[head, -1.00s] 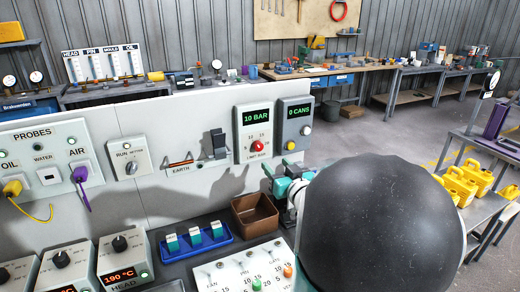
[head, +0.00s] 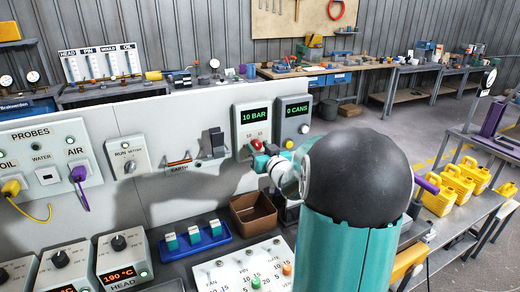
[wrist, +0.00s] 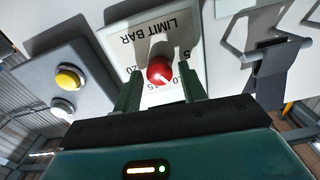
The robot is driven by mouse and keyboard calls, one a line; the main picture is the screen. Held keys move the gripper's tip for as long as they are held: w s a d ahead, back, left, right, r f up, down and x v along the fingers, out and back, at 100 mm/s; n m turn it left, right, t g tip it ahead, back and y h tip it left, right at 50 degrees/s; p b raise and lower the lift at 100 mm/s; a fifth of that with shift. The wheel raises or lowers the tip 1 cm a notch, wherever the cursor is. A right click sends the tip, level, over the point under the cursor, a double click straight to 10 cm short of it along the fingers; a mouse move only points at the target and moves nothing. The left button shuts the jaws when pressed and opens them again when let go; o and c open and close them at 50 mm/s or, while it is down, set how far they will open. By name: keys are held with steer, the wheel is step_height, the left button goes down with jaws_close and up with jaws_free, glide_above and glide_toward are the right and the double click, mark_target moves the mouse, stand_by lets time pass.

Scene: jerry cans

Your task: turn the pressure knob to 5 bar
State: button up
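The red pressure knob (head: 256,143) sits on the light grey limit panel (head: 241,118), under a display reading 10 BAR. In the wrist view the knob (wrist: 160,70) shows a small pale mark on its lower right, with scale numbers around it, partly hidden by the fingers. My gripper (head: 256,152) is in front of the panel at the knob. In the wrist view the gripper's fingers (wrist: 160,80) are apart, one on each side of the knob, with visible gaps. It is open and holds nothing.
The 0 CANS panel (head: 292,121), with a yellow button and a white one, stands close right of the limit panel. A black switch (head: 217,142) is on its left. Below are a brown bin (head: 252,216) and a blue tray (head: 206,243).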

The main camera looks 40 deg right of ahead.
steer(key=c, duration=0.7)
steer(key=shift+n, duration=0.4)
steer(key=n, duration=1.1)
steer(key=o, duration=1)
